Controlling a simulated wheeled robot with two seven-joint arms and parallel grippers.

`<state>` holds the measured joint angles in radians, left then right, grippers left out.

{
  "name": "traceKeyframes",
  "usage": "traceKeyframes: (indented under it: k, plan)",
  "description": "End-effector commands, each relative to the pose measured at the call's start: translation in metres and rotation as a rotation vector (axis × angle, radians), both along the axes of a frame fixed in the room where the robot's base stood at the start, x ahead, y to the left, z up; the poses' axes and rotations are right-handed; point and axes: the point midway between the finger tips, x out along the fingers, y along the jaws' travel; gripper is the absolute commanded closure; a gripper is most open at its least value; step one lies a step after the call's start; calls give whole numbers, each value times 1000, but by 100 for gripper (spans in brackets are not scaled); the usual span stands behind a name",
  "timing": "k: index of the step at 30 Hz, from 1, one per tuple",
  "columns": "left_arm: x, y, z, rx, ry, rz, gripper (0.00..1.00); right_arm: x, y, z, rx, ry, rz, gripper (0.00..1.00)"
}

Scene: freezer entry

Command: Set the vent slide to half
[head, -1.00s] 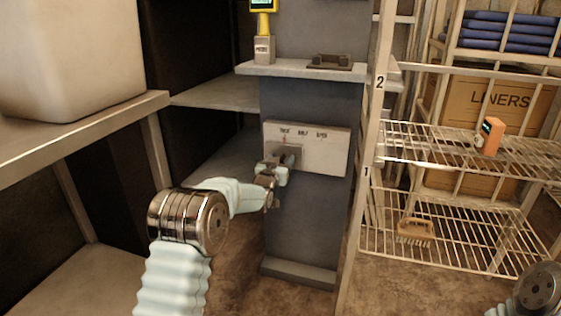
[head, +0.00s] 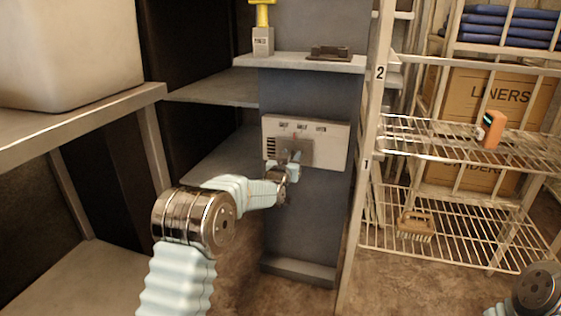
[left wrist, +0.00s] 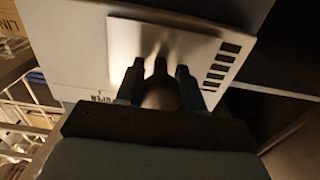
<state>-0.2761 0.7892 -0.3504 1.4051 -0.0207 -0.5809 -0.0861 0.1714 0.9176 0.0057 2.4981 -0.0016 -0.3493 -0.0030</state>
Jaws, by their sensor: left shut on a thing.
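The white vent panel (head: 336,150) is on the front of the grey pillar, with three small position labels along its top; the one readable in the left wrist view is OPEN. The grey vent slide (head: 306,151) sits left of the panel's middle, roughly under the middle label; exact alignment is unclear. Dark slots (head: 270,148) show left of it. The slide plate (left wrist: 140,40) and slots (left wrist: 220,66) also show in the left wrist view. My left gripper (head: 293,160) is shut on the slide's knob (left wrist: 160,72), mostly hidden between the fingers. My right gripper is out of view.
A ledge (head: 290,64) above the panel holds a yellow-topped device (head: 263,40) and a dark holder (head: 329,53). A shelf upright (head: 370,130) stands close right of the panel. Wire shelves hold an orange device (head: 491,129) and a brush (head: 415,226).

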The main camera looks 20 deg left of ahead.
Motion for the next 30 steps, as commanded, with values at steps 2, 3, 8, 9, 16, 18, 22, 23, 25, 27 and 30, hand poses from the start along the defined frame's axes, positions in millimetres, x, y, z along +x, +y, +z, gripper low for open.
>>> traceKeyframes:
  k: [2,3,8,9,16,18,22,23,25,27,30]
  plan:
    - [0,-15,0,-1,-7,-2,100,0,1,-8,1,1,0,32]
    - [0,-19,1,1,-7,-2,100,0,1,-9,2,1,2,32]
    - [-1,-24,3,0,-6,1,100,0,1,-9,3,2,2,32]
    - [-1,-24,3,0,-6,1,100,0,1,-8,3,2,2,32]
    - [-1,-23,4,0,-6,1,50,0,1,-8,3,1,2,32]
    - [-1,-23,3,0,-5,1,40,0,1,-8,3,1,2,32]
    - [-1,-23,2,0,-4,1,38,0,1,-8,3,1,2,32]
    - [-1,-23,2,0,-3,1,38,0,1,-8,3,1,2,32]
    - [-1,-23,2,0,-3,1,38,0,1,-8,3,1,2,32]
    - [-2,-23,2,0,-3,1,38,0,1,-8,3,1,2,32]
    - [-8,-23,2,0,-2,1,38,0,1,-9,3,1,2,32]
